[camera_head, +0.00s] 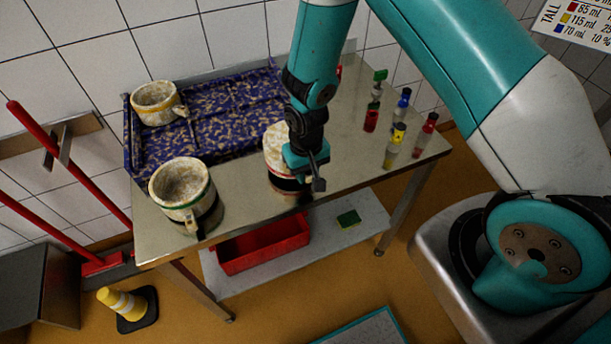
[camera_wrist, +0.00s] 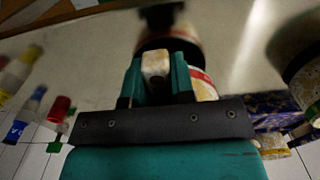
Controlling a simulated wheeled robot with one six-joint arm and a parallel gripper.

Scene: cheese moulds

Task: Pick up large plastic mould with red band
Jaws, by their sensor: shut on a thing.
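The mould with the red band (camera_head: 274,150) is a mottled cream-white cup near the front middle of the steel table, partly hidden behind my gripper. Its red band also shows in the wrist view (camera_wrist: 203,78). My gripper (camera_head: 311,174) is at the mould's right side. In the wrist view my gripper (camera_wrist: 156,72) is shut on a pale part of the mould, which looks like its handle, between the two teal fingers. I cannot tell whether the mould's base touches the table.
A mould with a green band (camera_head: 181,186) stands at the table's front left. Another mould (camera_head: 155,103) stands on the blue patterned tray (camera_head: 225,112). Several small colour-capped bottles (camera_head: 395,145) stand at the right. A red bin (camera_head: 262,246) is on the lower shelf.

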